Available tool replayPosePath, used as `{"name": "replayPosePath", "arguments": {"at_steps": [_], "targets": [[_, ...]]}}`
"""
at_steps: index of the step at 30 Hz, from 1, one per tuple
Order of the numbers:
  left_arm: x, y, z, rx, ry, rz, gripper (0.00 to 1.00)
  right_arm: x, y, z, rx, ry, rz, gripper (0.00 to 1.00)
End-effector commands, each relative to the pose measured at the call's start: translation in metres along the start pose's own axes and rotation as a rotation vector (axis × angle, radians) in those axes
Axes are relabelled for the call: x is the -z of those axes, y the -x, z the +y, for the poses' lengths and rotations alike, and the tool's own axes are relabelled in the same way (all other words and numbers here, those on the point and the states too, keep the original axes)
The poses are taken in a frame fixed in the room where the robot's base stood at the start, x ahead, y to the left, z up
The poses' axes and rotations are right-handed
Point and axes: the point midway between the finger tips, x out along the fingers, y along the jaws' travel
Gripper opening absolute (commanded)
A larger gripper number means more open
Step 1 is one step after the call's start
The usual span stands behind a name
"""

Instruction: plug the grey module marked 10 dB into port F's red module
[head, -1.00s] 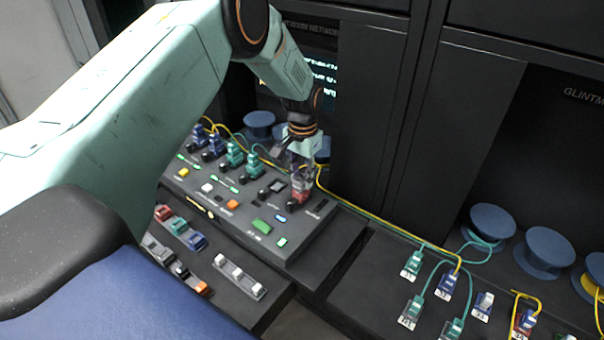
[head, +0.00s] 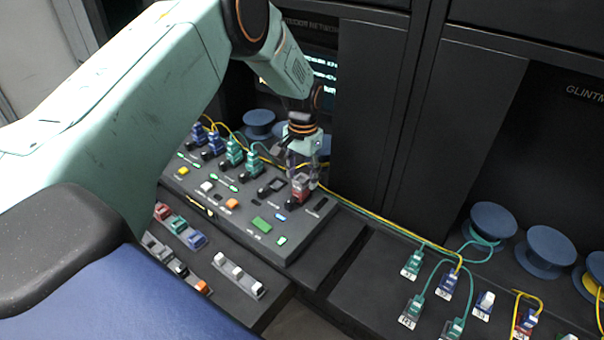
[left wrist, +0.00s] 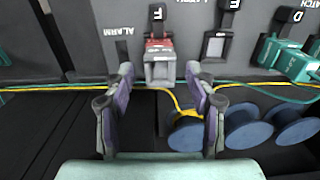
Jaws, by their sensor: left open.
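Port F's red module (left wrist: 158,46) stands at its port by the label F in the left wrist view. It also shows in the head view (head: 300,184). A grey block (left wrist: 159,71) sits against the red module, in line with it. I take it for the grey module; its marking is not readable. My left gripper (left wrist: 160,85) is open, with one finger on each side of the grey block and a gap to both. In the head view the left gripper (head: 302,165) hangs just over the red module. My right gripper is not in view.
The sloped console (head: 310,235) carries blue and green modules with cables at its back left. A front tray holds red, green, blue and grey modules. Yellow and green cables (head: 380,228) run behind the console toward blue spools (head: 549,247). Dark cabinets stand close behind.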

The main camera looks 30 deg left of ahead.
Motion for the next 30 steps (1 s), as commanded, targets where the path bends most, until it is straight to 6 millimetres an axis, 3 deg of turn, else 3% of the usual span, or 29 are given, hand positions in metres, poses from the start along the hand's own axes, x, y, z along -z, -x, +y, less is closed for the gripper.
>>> {"name": "replayPosePath", "arguments": {"at_steps": [16, 21, 30], "targets": [[0.001, 0.099, -0.001, 0.000, 0.000, 0.004, 0.56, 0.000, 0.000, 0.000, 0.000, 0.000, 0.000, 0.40], [0.000, 0.114, -0.001, 0.000, 0.000, 0.002, 0.56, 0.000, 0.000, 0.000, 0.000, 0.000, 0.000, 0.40], [0.000, 0.117, 0.000, 0.000, 0.000, 0.000, 0.56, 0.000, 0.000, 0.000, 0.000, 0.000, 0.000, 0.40]]}}
